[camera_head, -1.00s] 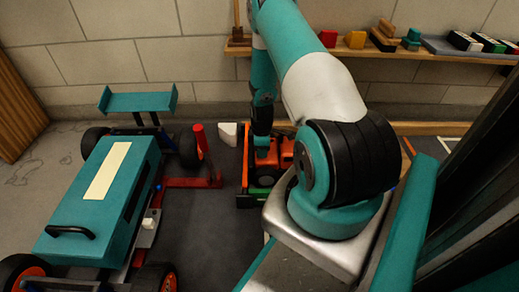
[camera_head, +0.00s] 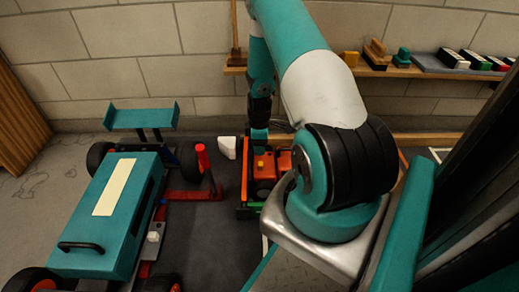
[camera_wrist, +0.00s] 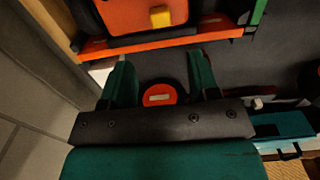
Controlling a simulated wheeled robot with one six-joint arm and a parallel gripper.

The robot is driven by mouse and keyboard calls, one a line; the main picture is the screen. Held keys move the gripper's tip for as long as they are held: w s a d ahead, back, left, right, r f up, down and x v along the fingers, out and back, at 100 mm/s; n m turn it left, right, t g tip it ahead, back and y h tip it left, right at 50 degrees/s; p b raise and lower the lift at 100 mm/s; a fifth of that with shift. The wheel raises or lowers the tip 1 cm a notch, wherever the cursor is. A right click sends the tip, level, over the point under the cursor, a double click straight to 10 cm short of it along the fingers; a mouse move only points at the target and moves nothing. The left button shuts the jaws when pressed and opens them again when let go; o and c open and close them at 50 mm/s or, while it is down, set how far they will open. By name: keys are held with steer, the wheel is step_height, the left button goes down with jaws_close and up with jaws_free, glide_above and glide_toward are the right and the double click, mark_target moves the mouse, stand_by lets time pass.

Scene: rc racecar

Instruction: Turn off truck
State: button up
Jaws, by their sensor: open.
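An orange truck-like toy (camera_head: 266,170) with black parts, a green edge and a small yellow block on it sits on the floor behind my arm. It also shows along the top of the wrist view (camera_wrist: 130,15), with the yellow block (camera_wrist: 160,16) on it. My gripper (camera_wrist: 160,75) is open in the wrist view, its two teal fingers apart and empty. A red-orange disc (camera_wrist: 158,94) with a pale label and dark rim shows between the fingers; I cannot tell whether it touches them. In the head view my arm hides part of the toy.
A teal racecar (camera_head: 120,215) with a rear wing and black handle stands at left; it also shows in the wrist view (camera_wrist: 282,130). A shelf (camera_head: 430,72) with small blocks runs along the wall.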

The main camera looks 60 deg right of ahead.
step_height(320, 180, up, 7)
steer(key=p, duration=0.2)
steer(key=shift+p, duration=0.35)
steer(key=w+a+r+t+y+p, duration=0.1)
steer(key=w+a+r+p, duration=0.15)
steer(key=a+r, duration=1)
steer(key=w+a+r+y+p, duration=0.1)
steer(key=w+a+r+p, duration=0.15)
steer(key=a+r, duration=1)
steer(key=s+a+r+g+y+p, duration=0.15)
steer(key=s+a+r+p, duration=0.35)
steer(key=s+a+r, duration=1.25)
step_height(320, 180, up, 38)
steer(key=s+d+p, duration=0.1)
steer(key=s+p, duration=0.1)
steer(key=p, duration=3.5)
steer(key=shift+d+r+y+p, duration=0.25)
steer(key=shift+y+p, duration=0.05)
steer(key=shift+y, duration=0.05)
steer(key=shift+t, duration=0.25)
